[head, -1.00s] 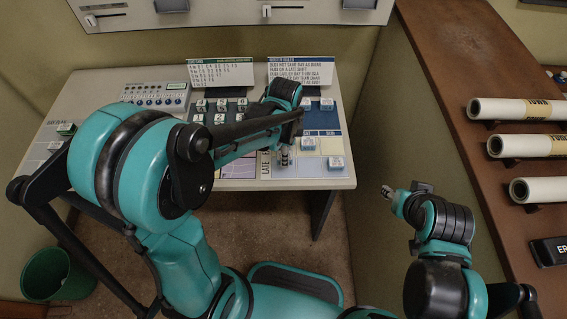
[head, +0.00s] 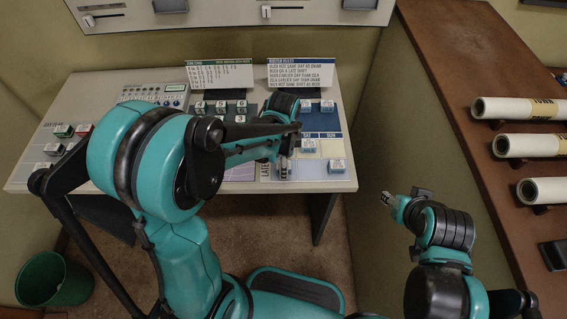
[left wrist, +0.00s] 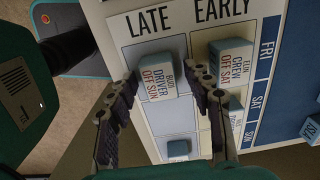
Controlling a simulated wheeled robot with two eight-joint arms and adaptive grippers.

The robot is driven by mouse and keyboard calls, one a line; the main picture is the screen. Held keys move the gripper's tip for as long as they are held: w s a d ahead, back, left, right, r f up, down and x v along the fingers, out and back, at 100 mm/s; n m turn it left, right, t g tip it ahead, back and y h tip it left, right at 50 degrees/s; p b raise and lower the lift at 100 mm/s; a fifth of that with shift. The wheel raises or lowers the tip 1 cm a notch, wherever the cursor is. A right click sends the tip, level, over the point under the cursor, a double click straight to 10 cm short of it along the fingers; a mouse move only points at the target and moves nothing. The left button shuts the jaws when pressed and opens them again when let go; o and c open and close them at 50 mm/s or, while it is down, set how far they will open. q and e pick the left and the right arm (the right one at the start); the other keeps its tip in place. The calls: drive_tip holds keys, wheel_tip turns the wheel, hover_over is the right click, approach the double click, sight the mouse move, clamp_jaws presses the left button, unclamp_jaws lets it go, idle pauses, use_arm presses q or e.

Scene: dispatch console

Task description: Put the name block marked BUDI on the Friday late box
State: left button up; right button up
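The BUDI block (left wrist: 158,77), white with blue sides and marked "BUDI DRIVER OFF SUN", is in the Friday row of the LATE column in the left wrist view. It appears to rest on the pale blue Friday late box (left wrist: 148,50). My left gripper (left wrist: 164,84) is open, one finger on each side of the block, with a visible gap at least on the right. In the head view my left gripper (head: 283,167) is low over the desk's planning board (head: 312,169), and its arm hides part of the board. My right gripper (head: 387,198) hangs clear of the desk; its fingers are too small to judge.
The ELIN block (left wrist: 233,64) stands close to the right finger, in Friday early. Another block (left wrist: 178,148) lies in Sunday late. A rules card (head: 302,77) stands behind the board. Paper rolls (head: 525,146) lie on the right-hand counter.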

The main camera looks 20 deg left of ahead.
use_arm(q)
drive_tip(key=shift+r, duration=0.35)
wheel_tip(320, 180, up, 11)
drive_tip(key=p, duration=0.4)
drive_tip(key=s+a+r+n+t, duration=0.2)
drive_tip(key=s+n+t, duration=0.1)
drive_tip(key=s+n, duration=0.2)
drive_tip(key=s+a+r+n+t, duration=0.2)
drive_tip(key=s+r+n+t, duration=0.1)
drive_tip(key=n, duration=0.6)
drive_tip(key=shift+s+a+r+n+t, duration=0.2)
drive_tip(key=shift+s+a+n+t, duration=0.3)
drive_tip(key=shift+s, duration=0.65)
drive_tip(key=shift+d+f, duration=0.1)
drive_tip(key=shift+d, duration=0.05)
